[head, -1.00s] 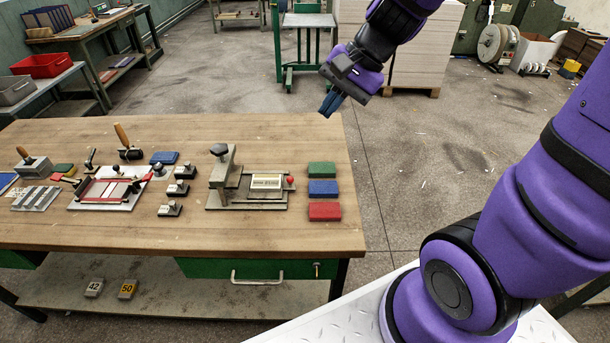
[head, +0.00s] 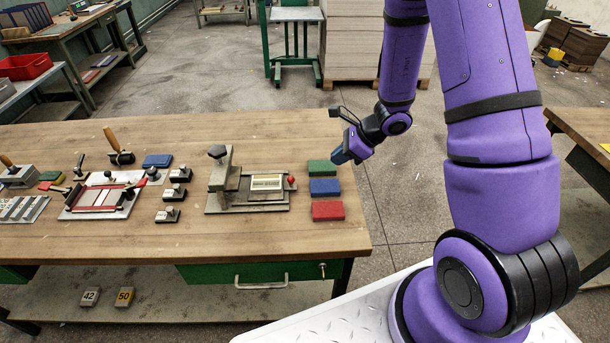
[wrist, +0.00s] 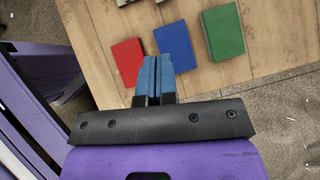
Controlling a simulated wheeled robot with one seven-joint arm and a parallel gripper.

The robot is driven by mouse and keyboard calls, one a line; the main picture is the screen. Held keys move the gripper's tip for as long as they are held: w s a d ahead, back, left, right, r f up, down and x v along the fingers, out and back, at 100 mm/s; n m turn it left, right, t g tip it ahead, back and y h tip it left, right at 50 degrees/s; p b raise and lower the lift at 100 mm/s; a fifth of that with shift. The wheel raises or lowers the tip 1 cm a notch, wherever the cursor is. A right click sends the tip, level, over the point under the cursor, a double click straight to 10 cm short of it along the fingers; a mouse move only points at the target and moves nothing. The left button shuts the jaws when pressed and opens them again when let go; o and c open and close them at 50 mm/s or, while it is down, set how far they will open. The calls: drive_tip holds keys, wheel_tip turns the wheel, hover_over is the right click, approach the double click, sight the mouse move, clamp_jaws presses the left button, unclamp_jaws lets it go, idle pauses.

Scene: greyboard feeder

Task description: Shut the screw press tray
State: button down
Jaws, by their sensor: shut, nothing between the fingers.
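The screw press (head: 222,170) stands on the wooden workbench, with a dark knob on top of its grey post. Its tray (head: 266,182) holds a pale block with printed lettering and sits to the right of the post, out from under it. A red ball knob (head: 291,181) is at the tray's right end. My gripper (head: 338,158) is shut and empty, to the right of the press, near the green block at the bench's right edge. In the wrist view, the blue fingers (wrist: 153,76) are together above the bench edge; only a sliver of the press shows at the top.
Green (head: 322,167), blue (head: 324,187) and red (head: 327,210) blocks lie in a column between the press and the bench's right edge. Several small dark stamps (head: 174,193) and a red-framed fixture (head: 103,196) are left of the press. The bench front (head: 250,235) is clear.

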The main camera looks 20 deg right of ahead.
sight(253, 183)
drive_tip(key=x, duration=1)
drive_tip(key=shift+d+f, duration=0.1)
drive_tip(key=shift+f, duration=0.3)
drive_tip(key=a, duration=0.1)
drive_tip(key=w, duration=0.1)
drive_tip(key=a, duration=0.1)
drive_tip(key=shift+w+a+f, duration=0.25)
drive_tip(key=shift+w+a, duration=0.2)
drive_tip(key=shift+a, duration=0.2)
drive_tip(key=w+a, duration=0.1)
drive_tip(key=a, duration=0.2)
drive_tip(key=w+a, duration=0.1)
drive_tip(key=a, duration=0.3)
drive_tip(key=w+a, duration=0.1)
drive_tip(key=a, duration=0.3)
drive_tip(key=shift+w+a, duration=0.15)
drive_tip(key=shift+w, duration=0.25)
drive_tip(key=shift+a, duration=0.3)
